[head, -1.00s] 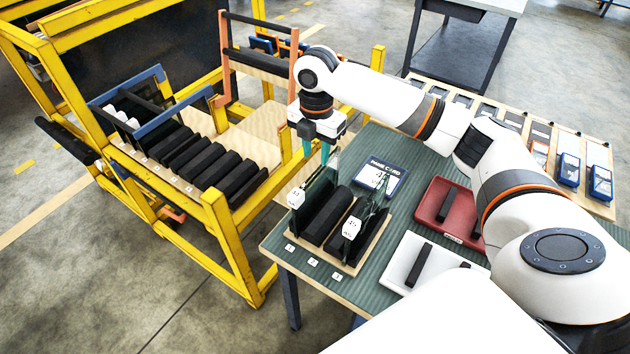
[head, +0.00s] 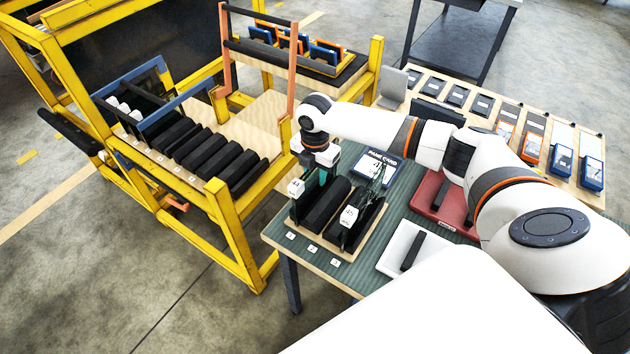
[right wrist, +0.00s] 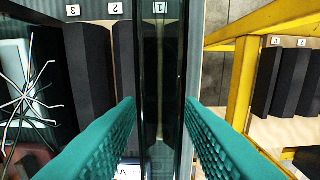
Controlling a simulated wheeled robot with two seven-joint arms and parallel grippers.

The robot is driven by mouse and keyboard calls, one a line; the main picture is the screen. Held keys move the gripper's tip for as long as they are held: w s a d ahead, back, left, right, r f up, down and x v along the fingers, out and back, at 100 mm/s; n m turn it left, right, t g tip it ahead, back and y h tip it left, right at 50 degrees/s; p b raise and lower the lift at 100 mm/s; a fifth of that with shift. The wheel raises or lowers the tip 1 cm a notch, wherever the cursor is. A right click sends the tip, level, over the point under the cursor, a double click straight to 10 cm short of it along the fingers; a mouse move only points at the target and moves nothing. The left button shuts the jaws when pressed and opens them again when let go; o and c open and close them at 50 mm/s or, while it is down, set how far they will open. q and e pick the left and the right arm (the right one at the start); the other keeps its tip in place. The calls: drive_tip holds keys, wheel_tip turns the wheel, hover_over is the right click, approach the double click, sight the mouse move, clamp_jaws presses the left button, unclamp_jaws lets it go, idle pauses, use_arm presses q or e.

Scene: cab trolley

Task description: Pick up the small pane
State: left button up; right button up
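A wooden rack (head: 341,256) with black padded slots numbered 1 to 3 stands on the green table mat. A glass pane (right wrist: 162,75) stands upright in slot 1, with a white tag (head: 296,187) at its front corner. A second pane with a white tag (head: 348,216) stands in slot 3; white crack-like lines spread beside it in the right wrist view. My right gripper (right wrist: 160,103) is over slot 1, its teal fingers apart, one on each side of the first pane. Contact cannot be told. My left gripper is out of view.
A yellow trolley (head: 222,215) with black padded slots stands left of the table. A blue card (head: 375,166) lies behind the rack. A white tray (head: 395,257) and a red tray (head: 428,197), holding black bars, lie to the right.

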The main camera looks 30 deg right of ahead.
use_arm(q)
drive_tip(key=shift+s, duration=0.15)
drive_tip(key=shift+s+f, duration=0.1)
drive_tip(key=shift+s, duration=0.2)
use_arm(e)
clamp_jaws()
drive_tip(key=shift+r, duration=0.15)
